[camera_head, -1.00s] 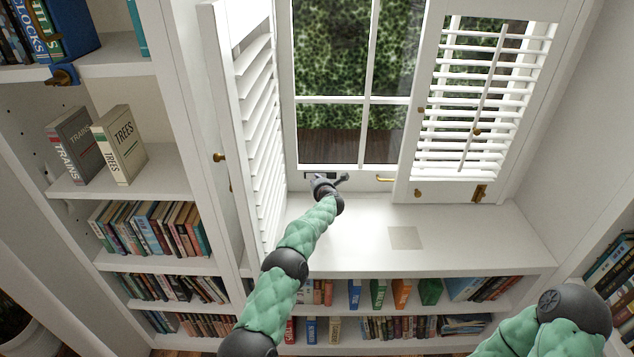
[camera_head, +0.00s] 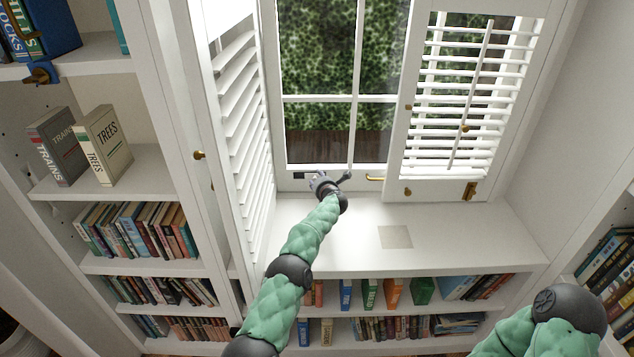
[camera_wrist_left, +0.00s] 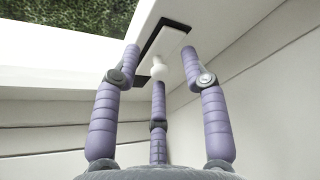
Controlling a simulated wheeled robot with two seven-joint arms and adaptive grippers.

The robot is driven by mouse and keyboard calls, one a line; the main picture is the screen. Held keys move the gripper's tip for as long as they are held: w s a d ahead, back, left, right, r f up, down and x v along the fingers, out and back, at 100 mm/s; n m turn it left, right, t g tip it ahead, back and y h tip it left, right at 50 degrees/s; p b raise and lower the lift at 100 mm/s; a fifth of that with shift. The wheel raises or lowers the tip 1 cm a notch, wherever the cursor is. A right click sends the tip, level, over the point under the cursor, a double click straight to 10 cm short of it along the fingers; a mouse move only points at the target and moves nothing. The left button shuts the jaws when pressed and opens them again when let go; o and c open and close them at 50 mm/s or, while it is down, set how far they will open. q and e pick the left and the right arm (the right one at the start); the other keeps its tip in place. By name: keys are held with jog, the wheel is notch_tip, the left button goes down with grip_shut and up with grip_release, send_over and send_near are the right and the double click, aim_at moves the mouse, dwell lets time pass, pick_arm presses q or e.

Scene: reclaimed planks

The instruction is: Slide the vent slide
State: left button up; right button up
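The vent slide is a white plate (camera_wrist_left: 166,44) with a round white knob (camera_wrist_left: 159,70), set over a black slot in the white window frame. In the head view the slot (camera_head: 299,175) shows as a small dark mark at the window's bottom rail, just left of my left gripper (camera_head: 328,181). In the left wrist view my left gripper (camera_wrist_left: 159,65) has its three purple fingers spread, with the knob between the fingertips. The lower finger's tip lies close under the knob; whether it touches I cannot tell. My right gripper is out of view; only part of that arm shows.
A brass handle (camera_head: 375,179) sits right of my left gripper. A louvred shutter (camera_head: 240,110) stands folded open at the left, another shutter (camera_head: 458,95) at the right.

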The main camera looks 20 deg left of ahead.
pick_arm(q)
jog(key=shift+s+a+f, duration=0.1)
jog(key=shift+s, duration=0.05)
dwell(0.3)
jog(key=v, duration=1.1)
jog(key=shift+s+d, duration=0.25)
jog(key=shift+d, duration=0.05)
dwell(0.5)
